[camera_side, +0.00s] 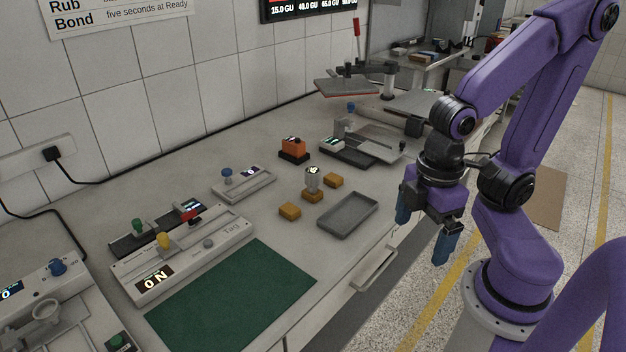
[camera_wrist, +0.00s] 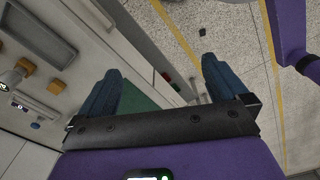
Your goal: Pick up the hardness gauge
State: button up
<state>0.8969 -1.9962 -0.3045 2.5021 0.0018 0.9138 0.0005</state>
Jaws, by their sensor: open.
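The likely hardness gauge (camera_side: 313,178) is a small grey cylinder with a lit display on top. It stands upright on or just behind an orange-tan block (camera_side: 312,196), in the middle of the bench in the side view. In the wrist view, the gauge (camera_wrist: 12,77) shows at the left edge beside the blocks. My gripper (camera_side: 422,228) is open and empty, with blue fingers pointing down. It is to the right of the gauge, out past the bench's front edge. In the wrist view, the gripper's fingers (camera_wrist: 160,66) are wide apart with nothing between them.
Two more tan blocks (camera_side: 290,211) (camera_side: 333,180) flank the gauge. A grey tray (camera_side: 347,216) lies between gauge and gripper. An orange device (camera_side: 294,149) and a metal-plated instrument (camera_side: 365,145) stand behind. A green mat (camera_side: 232,300) and a Tag tester (camera_side: 185,255) are at left.

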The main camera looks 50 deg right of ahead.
jog(key=c, duration=0.5)
jog(key=shift+o, duration=0.2)
jog(key=shift+w, duration=0.1)
jog(key=n+t+h, duration=0.6)
jog(key=n+h, duration=0.3)
jog(key=h, duration=0.8)
send_near(315, 171)
jog(key=v, duration=0.2)
jog(key=f+v, duration=0.1)
jog(key=v, duration=0.2)
jog(key=shift+a+f, duration=0.15)
jog(key=shift+a, duration=0.2)
jog(key=shift+w+d+f, duration=0.1)
jog(key=shift+w+d, duration=0.15)
jog(key=shift+d, duration=0.25)
jog(key=x, duration=1.1)
jog(key=shift+s, duration=0.1)
jog(key=shift+w+x, duration=0.15)
jog(key=shift+x, duration=1.25)
jog(key=shift+w+x, duration=0.1)
jog(key=shift+x, duration=1.3)
